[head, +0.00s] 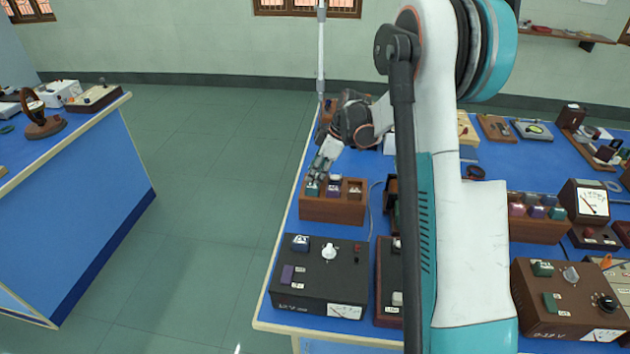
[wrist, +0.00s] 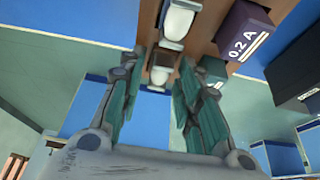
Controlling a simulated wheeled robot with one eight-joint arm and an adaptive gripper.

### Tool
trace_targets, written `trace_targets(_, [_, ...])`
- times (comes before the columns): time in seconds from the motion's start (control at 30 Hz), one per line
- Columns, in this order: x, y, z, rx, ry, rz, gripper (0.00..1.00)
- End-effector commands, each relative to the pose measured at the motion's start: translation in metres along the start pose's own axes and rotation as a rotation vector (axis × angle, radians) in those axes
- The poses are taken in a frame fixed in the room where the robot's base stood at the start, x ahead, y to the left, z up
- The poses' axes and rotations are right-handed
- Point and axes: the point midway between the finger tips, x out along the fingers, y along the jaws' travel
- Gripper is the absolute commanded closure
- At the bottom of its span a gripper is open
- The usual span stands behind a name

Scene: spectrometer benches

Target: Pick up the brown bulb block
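My gripper (head: 318,178) is above the left part of a brown wooden box (head: 333,213) that holds small blocks. In the wrist view my gripper (wrist: 161,60) has its teal fingers spread, with a gap between them. A small dark brown piece (wrist: 160,63) with white parts on either side shows in that gap, apparently untouched. A brown block (head: 355,191) sits at the right of the box in the head view, beside a purple block (head: 334,187). I cannot tell for sure which brown piece is the bulb block.
A black instrument box (head: 318,277) with a white knob stands in front of the wooden box. Another wooden box (head: 538,230) with several blocks stands on the right. A purple block marked 0.2 A (wrist: 243,32) is near the fingers. Clear floor (head: 210,200) lies left of the bench.

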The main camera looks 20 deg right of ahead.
Motion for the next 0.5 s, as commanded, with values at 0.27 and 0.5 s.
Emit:
trace_targets(0.27, [-0.0004,-0.0001,-0.0001,0.0,0.0,0.0,1.0])
trace_targets(0.5, [-0.0015,-0.0001,-0.0005,0.0,0.0,0.0,1.0])
